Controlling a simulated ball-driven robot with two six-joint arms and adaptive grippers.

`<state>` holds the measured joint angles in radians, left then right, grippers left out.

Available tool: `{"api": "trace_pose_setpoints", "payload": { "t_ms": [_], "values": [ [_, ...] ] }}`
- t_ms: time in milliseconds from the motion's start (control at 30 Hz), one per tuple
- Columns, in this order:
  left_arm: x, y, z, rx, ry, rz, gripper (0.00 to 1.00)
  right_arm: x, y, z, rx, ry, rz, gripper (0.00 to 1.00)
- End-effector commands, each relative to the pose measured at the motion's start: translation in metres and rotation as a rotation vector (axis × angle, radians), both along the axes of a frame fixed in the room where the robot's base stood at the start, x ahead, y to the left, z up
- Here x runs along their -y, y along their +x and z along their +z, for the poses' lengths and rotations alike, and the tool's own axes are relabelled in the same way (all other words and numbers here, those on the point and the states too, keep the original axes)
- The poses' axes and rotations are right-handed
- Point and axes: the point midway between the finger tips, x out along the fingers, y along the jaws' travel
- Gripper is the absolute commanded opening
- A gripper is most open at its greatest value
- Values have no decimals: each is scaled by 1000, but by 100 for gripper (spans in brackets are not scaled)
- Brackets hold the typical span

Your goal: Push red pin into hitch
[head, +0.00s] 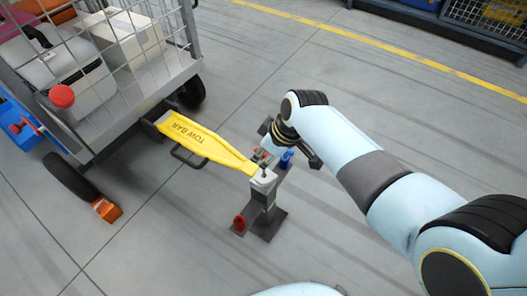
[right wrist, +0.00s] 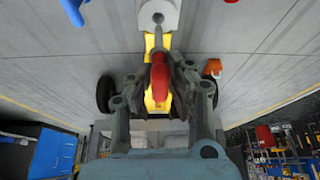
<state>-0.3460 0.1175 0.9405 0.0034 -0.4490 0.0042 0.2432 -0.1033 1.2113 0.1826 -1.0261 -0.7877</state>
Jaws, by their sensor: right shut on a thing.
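My right gripper (head: 268,152) is at the hitch end of the yellow tow bar (head: 205,140). In the right wrist view it (right wrist: 160,70) is shut on the red pin (right wrist: 159,78), whose red body shows between the fingers. The grey hitch head (head: 263,180) sits on a post at the bar's tip. It also shows at the top of the right wrist view (right wrist: 158,8), with a dark round hole beyond the pin. The pin looks apart from the hole; its lower end is hard to make out. My left gripper is out of view.
A wire cart (head: 105,115) with boxes stands at upper left. An orange wheel chock (head: 106,209) lies by its wheel.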

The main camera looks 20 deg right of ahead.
Motion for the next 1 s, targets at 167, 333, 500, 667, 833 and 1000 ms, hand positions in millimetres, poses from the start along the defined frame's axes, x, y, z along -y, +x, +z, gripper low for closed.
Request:
{"api": "trace_pose_setpoints", "payload": {
  "t_ms": [167,333,500,667,833,1000],
  "values": [
    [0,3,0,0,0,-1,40,0,0,-4,0,0,0,0],
    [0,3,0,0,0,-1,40,0,0,-3,0,0,0,0],
    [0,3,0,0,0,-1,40,0,0,-3,0,0,0,0],
    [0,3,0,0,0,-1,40,0,0,-3,0,0,0,0],
    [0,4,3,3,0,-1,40,0,0,-2,-1,1,6,0],
    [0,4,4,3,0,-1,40,0,0,-3,-1,1,9,0]
  ]
}}
